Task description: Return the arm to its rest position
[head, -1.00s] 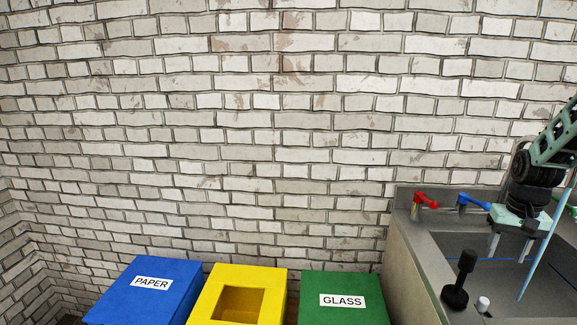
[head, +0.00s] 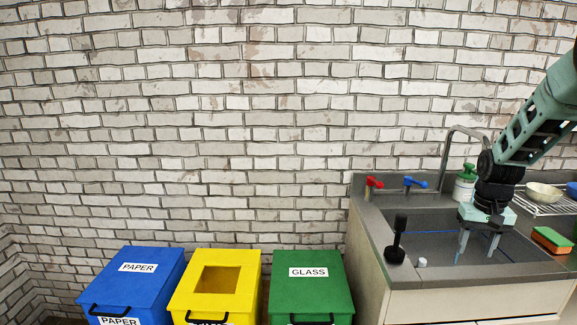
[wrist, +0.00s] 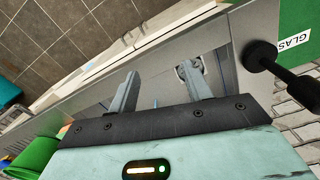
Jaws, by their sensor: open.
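My arm reaches in from the right in the head view, bent at a black joint, with the gripper (head: 476,254) pointing down over the sink basin. Its two grey fingers stand apart with nothing held between them. In the wrist view the gripper (wrist: 158,85) also shows its fingers spread and empty. The sink counter (head: 372,240) lies below and around it. Whether the fingertips are below the basin rim is hard to tell.
Behind are red (head: 374,182) and blue (head: 414,182) tap handles, a faucet and a green-topped bottle (head: 465,186). A sponge (head: 551,240) lies right. Blue, yellow and green bins stand left.

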